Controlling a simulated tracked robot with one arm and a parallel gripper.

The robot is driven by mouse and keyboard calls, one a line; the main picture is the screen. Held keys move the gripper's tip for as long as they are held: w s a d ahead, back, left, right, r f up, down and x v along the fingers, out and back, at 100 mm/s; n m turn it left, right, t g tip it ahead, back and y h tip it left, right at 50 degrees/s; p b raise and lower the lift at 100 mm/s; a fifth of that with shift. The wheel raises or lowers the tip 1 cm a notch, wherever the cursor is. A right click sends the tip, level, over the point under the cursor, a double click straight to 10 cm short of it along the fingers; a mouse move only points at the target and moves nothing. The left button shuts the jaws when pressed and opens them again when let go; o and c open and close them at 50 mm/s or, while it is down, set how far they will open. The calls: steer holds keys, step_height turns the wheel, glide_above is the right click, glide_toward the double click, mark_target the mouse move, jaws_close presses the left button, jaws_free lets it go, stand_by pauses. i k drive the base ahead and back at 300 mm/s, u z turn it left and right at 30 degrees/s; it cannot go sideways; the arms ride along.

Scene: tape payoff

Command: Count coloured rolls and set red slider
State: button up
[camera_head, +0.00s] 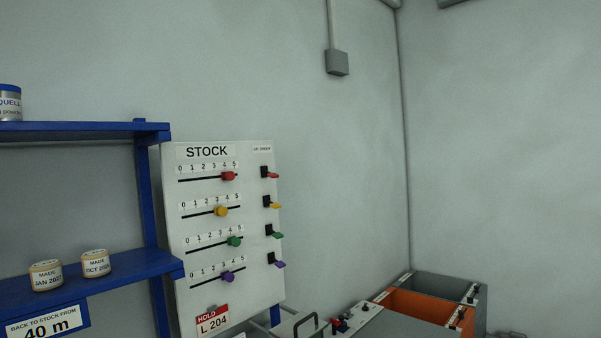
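A white STOCK board (180,225) has four sliding knobs on scales from 0 to 5. The red slider (228,176) sits near 4, slightly toward 5. The yellow slider (221,211) is between 3 and 4, the green slider (234,241) is near 4, and the purple slider (228,277) is between 3 and 4. A red toggle (270,174) heads a column of coloured toggles at the board's right, under a small heading. No clearly red, yellow, green or purple tape rolls show. My gripper is not in view.
Blue shelves (150,262) stand at left, with two date-labelled tubs or rolls (46,276) (96,263) and a tin (10,103). A "40 m" sign (45,325) and red HOLD tag (212,320) hang low. Grey and orange bins (420,305) stand lower right.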

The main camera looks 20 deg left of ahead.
mark_target(230, 175)
steer(key=u, duration=0.1)
steer(key=i, duration=1.4)
steer(key=u, duration=0.85)
steer(key=i, duration=0.55)
steer(key=u, duration=0.4)
